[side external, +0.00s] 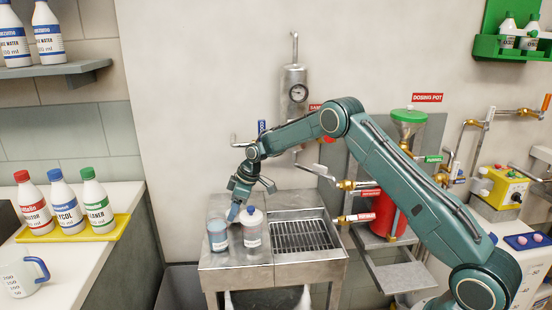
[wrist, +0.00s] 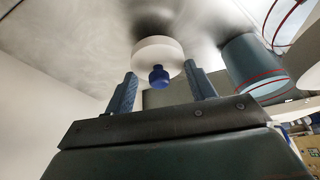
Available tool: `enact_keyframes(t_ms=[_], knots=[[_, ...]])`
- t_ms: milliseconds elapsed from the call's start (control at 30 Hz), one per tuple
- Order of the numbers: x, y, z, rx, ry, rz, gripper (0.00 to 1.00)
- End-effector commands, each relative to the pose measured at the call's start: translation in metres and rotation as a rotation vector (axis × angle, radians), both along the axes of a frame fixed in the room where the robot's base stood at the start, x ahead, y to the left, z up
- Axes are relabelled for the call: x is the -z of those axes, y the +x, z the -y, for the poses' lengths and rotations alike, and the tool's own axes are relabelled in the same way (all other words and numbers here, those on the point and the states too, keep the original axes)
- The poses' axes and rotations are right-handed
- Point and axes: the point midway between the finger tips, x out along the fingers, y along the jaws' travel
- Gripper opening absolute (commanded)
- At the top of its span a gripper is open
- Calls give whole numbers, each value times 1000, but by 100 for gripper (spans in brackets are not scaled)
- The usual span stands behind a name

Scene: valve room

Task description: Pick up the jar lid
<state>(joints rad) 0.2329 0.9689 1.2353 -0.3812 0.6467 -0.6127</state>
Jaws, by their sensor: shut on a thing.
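The jar lid (wrist: 157,53) is a white disc with a blue knob. In the wrist view it sits between my two fingers, whose tips meet its edges; my gripper (wrist: 160,88) is shut on it. In the side view my gripper (side external: 235,211) reaches down close to the left of a clear labelled jar (side external: 253,240). The white lid with its blue knob (side external: 253,209) shows at the jar's top. I cannot tell whether the lid is clear of the jar.
A beaker of blue liquid (side external: 218,236) stands just left of the jar; its blue contents also show in the wrist view (wrist: 247,60). The steel bench (side external: 226,277) has a drain grate (side external: 301,235) at right. Bottles on a yellow tray (side external: 72,236) stand farther left.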

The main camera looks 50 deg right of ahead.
Motion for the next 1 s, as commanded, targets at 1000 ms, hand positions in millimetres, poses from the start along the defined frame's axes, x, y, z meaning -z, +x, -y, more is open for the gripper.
enact_keyframes(t_ms=[1000], knots=[[-94, -24, -25, -1, 1, 0, 34]])
